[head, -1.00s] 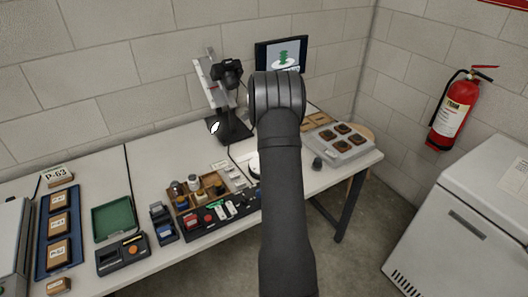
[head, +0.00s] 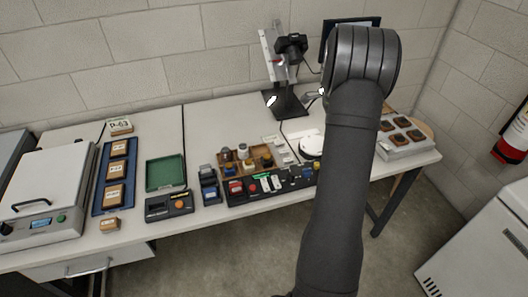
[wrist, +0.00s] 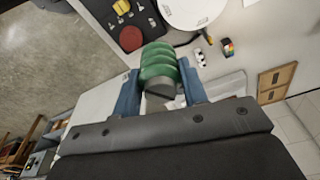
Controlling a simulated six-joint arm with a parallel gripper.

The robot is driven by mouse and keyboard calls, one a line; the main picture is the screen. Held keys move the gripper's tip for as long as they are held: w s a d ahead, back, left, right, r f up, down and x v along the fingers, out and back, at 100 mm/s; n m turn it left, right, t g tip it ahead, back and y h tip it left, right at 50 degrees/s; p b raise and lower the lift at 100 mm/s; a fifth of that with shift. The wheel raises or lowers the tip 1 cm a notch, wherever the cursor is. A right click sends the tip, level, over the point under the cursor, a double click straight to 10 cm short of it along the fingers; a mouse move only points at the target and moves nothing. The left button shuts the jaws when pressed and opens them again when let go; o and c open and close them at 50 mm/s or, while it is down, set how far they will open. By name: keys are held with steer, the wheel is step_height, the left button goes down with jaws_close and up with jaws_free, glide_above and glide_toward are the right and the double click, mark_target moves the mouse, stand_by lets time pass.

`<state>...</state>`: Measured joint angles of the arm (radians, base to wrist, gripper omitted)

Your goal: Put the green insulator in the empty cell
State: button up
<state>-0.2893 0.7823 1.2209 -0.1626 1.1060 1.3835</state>
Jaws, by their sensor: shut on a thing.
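The green insulator (wrist: 157,62), ribbed with a grey end, is held between the blue fingers of my gripper (wrist: 160,90) in the wrist view. My gripper is shut on it, clear of the table. In the head view my dark arm hides the gripper and the insulator. A wooden divided box (head: 221,170) stands on the table left of my arm in the head view. Jars and small parts sit in several of its cells. I cannot tell at this size which cell is empty.
A black tray (head: 232,200) of coloured parts lies in front of the box. A camera stand (head: 286,103) rises behind. A white round plate (head: 311,146) lies right of the box, near my arm. A grey tray with brown pieces (head: 402,150) is at the table's right end.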

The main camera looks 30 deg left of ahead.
steer(key=s+a+f+n, duration=0.2)
steer(key=a+n, duration=0.3)
steer(key=a, duration=0.3)
steer(key=s+a+f+n+y, duration=0.1)
steer(key=s+a+f+n, duration=0.1)
steer(key=a+f+n, duration=0.2)
steer(key=s+a+f+n+y, duration=0.1)
steer(key=s+a+f+n, duration=0.1)
steer(key=a+n, duration=0.5)
steer(key=shift+s+a+f+t, duration=0.1)
steer(key=shift+s+a+f, duration=0.1)
steer(key=shift+a, duration=0.65)
steer(key=shift+s+a+f+t, duration=0.1)
steer(key=shift+s+a, duration=0.1)
steer(key=shift+a, duration=0.7)
steer(key=shift+s+a+f+t, duration=0.1)
steer(key=shift+s+a, duration=0.1)
steer(key=shift+a, duration=0.65)
steer(key=shift+f, duration=1.95)
steer(key=shift+f, duration=0.1)
steer(key=o, duration=1.1)
steer(key=shift+f, duration=0.1)
steer(key=r, duration=0.4)
steer(key=s+r, duration=0.1)
steer(key=r, duration=0.7)
steer(key=shift+s+d+r, duration=0.1)
steer(key=shift+s+d, duration=0.2)
steer(key=shift+d, duration=0.05)
